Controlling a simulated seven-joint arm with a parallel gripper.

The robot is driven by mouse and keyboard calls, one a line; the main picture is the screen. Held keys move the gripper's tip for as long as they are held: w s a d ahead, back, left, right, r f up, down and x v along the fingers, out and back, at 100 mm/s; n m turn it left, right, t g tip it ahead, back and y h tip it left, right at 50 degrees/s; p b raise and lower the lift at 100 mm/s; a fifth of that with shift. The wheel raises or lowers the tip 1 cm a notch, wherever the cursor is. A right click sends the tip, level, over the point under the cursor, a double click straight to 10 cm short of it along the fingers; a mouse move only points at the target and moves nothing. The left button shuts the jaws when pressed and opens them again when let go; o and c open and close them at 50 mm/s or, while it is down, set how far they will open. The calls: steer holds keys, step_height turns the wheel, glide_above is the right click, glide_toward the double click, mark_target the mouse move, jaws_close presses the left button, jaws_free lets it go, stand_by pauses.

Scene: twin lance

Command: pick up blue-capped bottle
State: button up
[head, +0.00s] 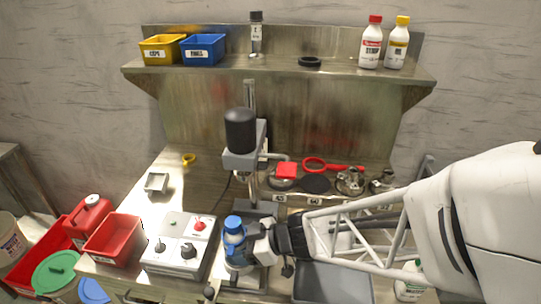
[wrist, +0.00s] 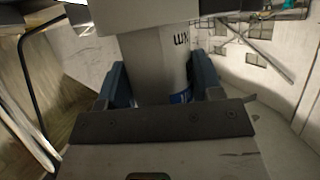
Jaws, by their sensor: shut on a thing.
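The blue-capped bottle (head: 234,240) stands out in the head view by its blue cap, just left of my gripper (head: 262,248) and beside the grey control box. In the wrist view, my gripper (wrist: 160,85) has a blue-grey finger on each side of a pale grey body with dark lettering and a blue band. This body is the bottle (wrist: 158,60), and the fingers are shut on it. The bottle looks upright in the head view. Its lower part is partly hidden, and I cannot tell whether its base touches the surface below.
A control box (head: 178,246) with a red button stands left of the bottle. A press with a black top (head: 240,130) rises behind it. A red bin (head: 114,240) is farther left. A grey tray (head: 332,284) lies to the right. Red-capped and yellow-capped bottles stand on the shelf.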

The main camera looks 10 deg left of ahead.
mark_target(238, 238)
step_height(238, 238, up, 3)
steer(key=shift+r, duration=0.15)
steer(key=s+d+r, duration=0.1)
steer(key=s+d, duration=0.9)
steer(key=s, duration=0.2)
steer(key=shift+s+r, duration=0.2)
steer(key=shift+s, duration=0.05)
stand_by(0.3)
